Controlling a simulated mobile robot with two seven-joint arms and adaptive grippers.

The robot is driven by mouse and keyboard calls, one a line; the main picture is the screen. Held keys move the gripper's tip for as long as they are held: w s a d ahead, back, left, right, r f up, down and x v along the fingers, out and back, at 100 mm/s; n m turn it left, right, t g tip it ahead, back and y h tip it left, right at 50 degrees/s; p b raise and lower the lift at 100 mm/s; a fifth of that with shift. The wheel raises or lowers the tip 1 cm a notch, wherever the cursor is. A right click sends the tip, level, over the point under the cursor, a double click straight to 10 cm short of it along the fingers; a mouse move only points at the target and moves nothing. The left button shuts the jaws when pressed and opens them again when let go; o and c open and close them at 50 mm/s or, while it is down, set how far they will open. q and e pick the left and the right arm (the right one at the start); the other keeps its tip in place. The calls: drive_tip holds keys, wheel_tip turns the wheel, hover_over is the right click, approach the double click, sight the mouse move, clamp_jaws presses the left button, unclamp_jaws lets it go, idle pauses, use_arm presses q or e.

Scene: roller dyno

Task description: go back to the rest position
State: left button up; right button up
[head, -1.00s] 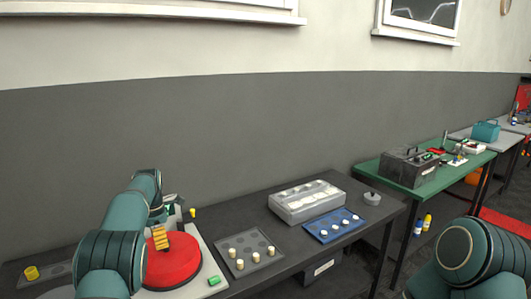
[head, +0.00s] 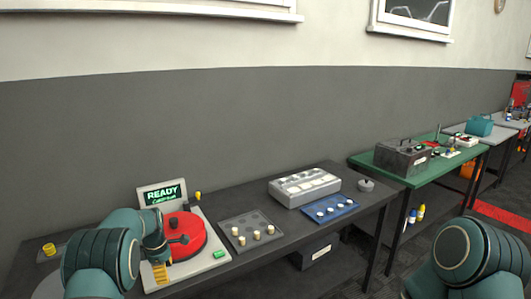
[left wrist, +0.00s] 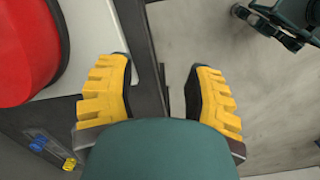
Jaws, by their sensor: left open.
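My left gripper (head: 161,273) is low at the front edge of the white machine (head: 216,245), in front of its red round disc (head: 190,242). In the left wrist view its two yellow fingers (left wrist: 160,68) stand well apart with nothing between them. The gap lies over the table's front edge and the floor. The red disc (left wrist: 25,50) is to the left in that view. Of my right arm only a teal link shows at the lower right of the head view; its gripper is out of view.
A screen (head: 162,195) reading READY stands behind the disc. On the dark table (head: 265,262) are a grey tray with small pegs (head: 250,222), a blue tray (head: 320,212) and a grey box (head: 290,198). A green table (head: 425,180) is farther right. Open floor lies in front.

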use_arm(q)
drive_tip(key=s+d+f+m+h+b, duration=0.1)
drive_tip(key=s+d+f+m+b, duration=0.1)
drive_tip(key=s+d+f+m, duration=0.45)
drive_tip(key=s+d+f+m+b, duration=0.25)
drive_tip(key=s+f, duration=0.45)
drive_tip(key=f, duration=0.4)
drive_tip(key=s+d+f+m+t+h+b, duration=0.1)
drive_tip(key=s+d+m, duration=0.3)
drive_tip(key=s, duration=0.5)
drive_tip(key=s+d+f+m+h+b, duration=0.1)
drive_tip(key=s+d+m, duration=0.4)
drive_tip(key=s+d, duration=0.3)
drive_tip(key=shift+s+d+f+m+t, duration=0.3)
drive_tip(key=shift+s+f+t, duration=0.1)
drive_tip(key=shift+s, duration=0.85)
